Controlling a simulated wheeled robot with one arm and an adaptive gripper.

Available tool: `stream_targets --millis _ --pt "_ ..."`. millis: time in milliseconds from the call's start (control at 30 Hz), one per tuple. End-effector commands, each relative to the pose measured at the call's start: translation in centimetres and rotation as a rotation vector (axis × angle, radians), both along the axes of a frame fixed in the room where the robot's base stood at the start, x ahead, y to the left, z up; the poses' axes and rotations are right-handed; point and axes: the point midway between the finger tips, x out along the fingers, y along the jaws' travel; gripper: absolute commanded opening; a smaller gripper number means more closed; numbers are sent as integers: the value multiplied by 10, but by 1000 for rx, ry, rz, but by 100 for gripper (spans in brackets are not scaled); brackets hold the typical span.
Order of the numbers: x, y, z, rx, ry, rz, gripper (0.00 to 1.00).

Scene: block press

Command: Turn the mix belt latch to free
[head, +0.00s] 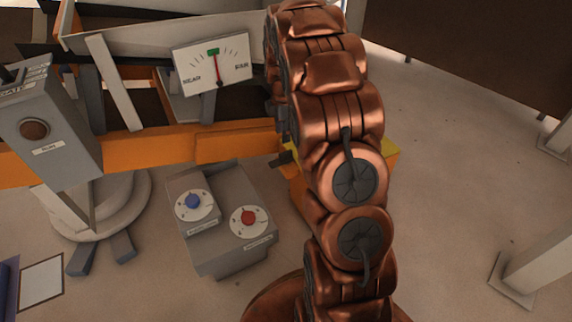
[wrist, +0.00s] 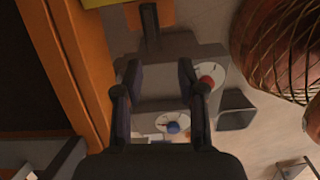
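No label I can read names the mix belt latch. A dark lever (head: 283,159) sticks out beside my arm at the orange beam; in the wrist view a dark bar (wrist: 150,25) stands against an orange patch, above the fingers. A grey control box (head: 228,242) carries a blue knob (head: 193,201) and a red knob (head: 249,218), both on white dials. In the wrist view the red knob (wrist: 207,83) is by the right finger and the blue knob (wrist: 173,127) lies between the fingers. My gripper (wrist: 160,72) is open and empty; my arm hides it in the head view.
A gauge (head: 213,64) with a red needle near its green mark stands at the back. A grey post box (head: 48,130) with a dark round button is at left. An orange beam (head: 150,148) runs across. Floor at right (head: 450,160) is clear.

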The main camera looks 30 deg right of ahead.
Motion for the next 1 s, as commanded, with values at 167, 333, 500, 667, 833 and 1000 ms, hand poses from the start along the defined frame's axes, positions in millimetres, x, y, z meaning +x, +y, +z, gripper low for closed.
stream_targets --millis 167,333,500,667,833,1000 --pt "11 -15 -36 0 -8 70 40" --pt "12 -18 -44 0 -9 87 40" --pt "13 -18 -59 -2 -9 87 40" --pt "12 -18 -82 0 -9 85 40" --pt "12 -18 -105 -1 -9 85 40" --pt "13 -18 -115 -2 -12 86 40"
